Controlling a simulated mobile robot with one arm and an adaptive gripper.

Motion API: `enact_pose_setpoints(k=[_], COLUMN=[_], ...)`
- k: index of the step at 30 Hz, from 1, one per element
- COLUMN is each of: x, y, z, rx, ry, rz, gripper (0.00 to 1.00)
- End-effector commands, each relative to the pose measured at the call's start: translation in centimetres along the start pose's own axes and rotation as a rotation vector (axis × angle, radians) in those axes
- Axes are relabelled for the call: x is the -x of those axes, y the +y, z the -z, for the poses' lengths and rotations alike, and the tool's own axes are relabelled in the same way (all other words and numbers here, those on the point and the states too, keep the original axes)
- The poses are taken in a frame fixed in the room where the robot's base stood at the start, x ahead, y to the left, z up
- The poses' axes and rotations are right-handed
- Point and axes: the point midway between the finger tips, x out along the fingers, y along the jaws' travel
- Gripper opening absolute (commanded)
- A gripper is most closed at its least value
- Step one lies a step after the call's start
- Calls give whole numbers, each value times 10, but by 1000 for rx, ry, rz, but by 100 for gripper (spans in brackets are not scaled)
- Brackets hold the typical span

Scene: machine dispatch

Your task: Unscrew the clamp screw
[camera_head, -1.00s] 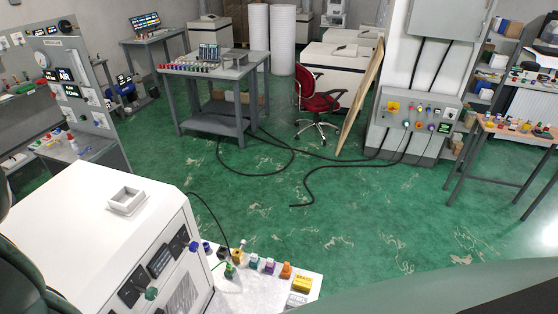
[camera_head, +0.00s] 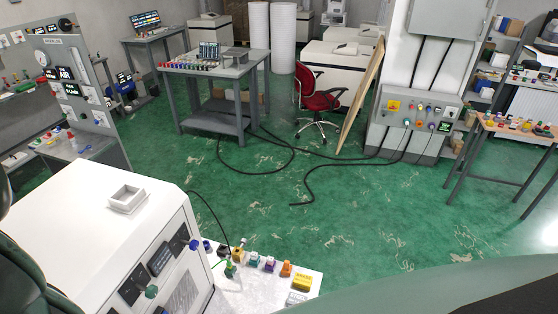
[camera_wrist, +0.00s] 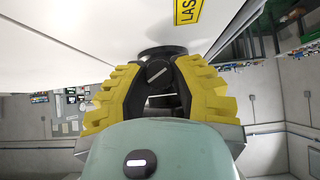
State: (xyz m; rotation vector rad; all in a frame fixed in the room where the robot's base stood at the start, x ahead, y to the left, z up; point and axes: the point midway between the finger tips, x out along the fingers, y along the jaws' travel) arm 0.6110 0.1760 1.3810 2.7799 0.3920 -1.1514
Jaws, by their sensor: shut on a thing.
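In the wrist view, my gripper (camera_wrist: 158,82) has two ribbed yellow fingers closed around a dark round knob (camera_wrist: 157,70), which I take to be the clamp screw. The knob's face has a pale slanted line. A wider dark collar (camera_wrist: 163,51) sits behind it, against a pale surface. The fingers hide the knob's sides, and its lower part is partly covered. In the head view I cannot make out my gripper or the held knob.
A yellow label with black letters (camera_wrist: 187,10) is on the pale surface above the knob. In the head view, a white machine (camera_head: 95,215) stands at lower left, beside a white table (camera_head: 250,293) with small coloured parts. The green floor (camera_head: 330,230) beyond is mostly clear, with black cables.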

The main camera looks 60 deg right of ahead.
Motion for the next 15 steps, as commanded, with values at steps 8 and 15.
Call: enact_pose_setpoints(k=[8,15], x=[-4,-7], y=[-1,-2], z=[-3,-6], rx=[22,101], ry=[1,6], rz=[-21,-95], gripper=[0,0])
